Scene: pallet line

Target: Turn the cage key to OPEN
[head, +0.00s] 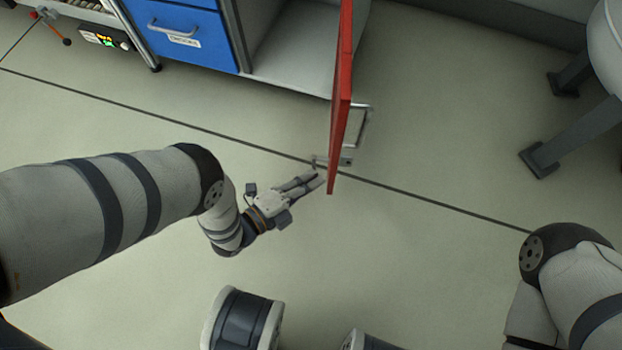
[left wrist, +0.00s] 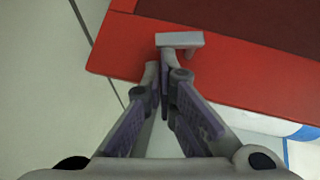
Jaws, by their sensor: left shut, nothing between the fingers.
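My left gripper (head: 318,180) is beside the left face of an open red door (head: 341,100), near the door's lower end in the head view. Its fingers are shut with nothing between them. In the left wrist view the fingertips (left wrist: 158,72) point at a grey L-shaped metal piece (left wrist: 180,40) on the red face (left wrist: 235,75). The tips are at or very close to this piece; I cannot tell if they touch. I cannot make out a cage key or an OPEN mark. My right gripper is out of view; only my right arm shows.
The red door stands out from a cabinet with an open bay (head: 290,75) and blue drawers (head: 185,35). A metal handle (head: 360,128) is on the door's right face. A grey-legged stand (head: 570,135) is at the right. Floor around the door is clear.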

